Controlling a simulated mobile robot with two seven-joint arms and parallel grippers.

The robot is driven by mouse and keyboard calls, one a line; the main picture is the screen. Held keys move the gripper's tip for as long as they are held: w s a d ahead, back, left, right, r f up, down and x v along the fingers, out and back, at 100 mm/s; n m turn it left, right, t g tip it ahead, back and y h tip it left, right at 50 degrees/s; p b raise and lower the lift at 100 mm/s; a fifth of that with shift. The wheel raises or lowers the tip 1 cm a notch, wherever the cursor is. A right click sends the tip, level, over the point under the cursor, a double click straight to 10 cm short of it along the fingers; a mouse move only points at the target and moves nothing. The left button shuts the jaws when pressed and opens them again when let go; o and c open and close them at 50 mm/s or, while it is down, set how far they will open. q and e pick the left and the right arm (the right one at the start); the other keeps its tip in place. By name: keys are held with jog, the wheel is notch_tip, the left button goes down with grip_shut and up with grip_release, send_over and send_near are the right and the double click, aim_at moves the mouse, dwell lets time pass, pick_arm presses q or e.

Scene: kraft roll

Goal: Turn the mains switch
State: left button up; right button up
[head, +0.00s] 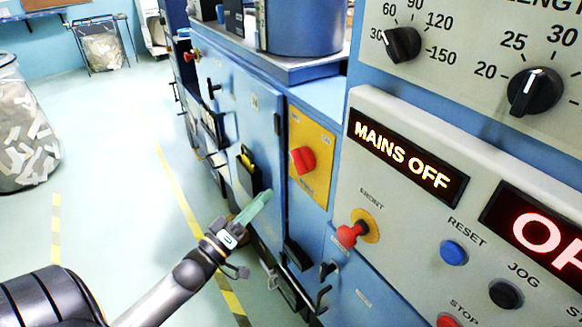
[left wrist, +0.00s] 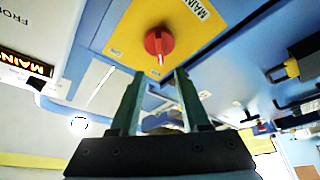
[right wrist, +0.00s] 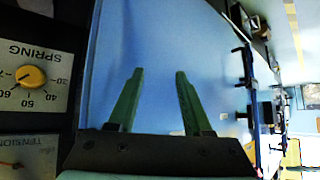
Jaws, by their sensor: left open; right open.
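The mains switch is a red rotary knob (head: 302,160) on a yellow plate (head: 312,185) on the side of the blue cabinet. In the left wrist view the red knob (left wrist: 159,41) sits beyond the fingertips, roughly between them, on the yellow plate (left wrist: 130,30). My left gripper (head: 258,205) is below and left of the knob in the head view, apart from it. Its two green fingers (left wrist: 158,80) are open and empty. My right gripper (right wrist: 157,75) shows only in its own wrist view, open and empty, facing a plain blue panel (right wrist: 160,40).
A lit display (head: 407,160) reads MAINS OFF on the grey control panel. Below it are a red mushroom button (head: 350,234), a blue reset button (head: 453,252) and a black jog button (head: 505,294). A bin of paper scraps (head: 25,135) stands at left. The floor between is clear.

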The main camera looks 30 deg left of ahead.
aim_at(295, 164)
pick_arm(q)
jog(key=p+x, duration=0.1)
jog(key=x, duration=1)
jog(key=shift+d, duration=0.1)
grip_shut()
dwell(0.3)
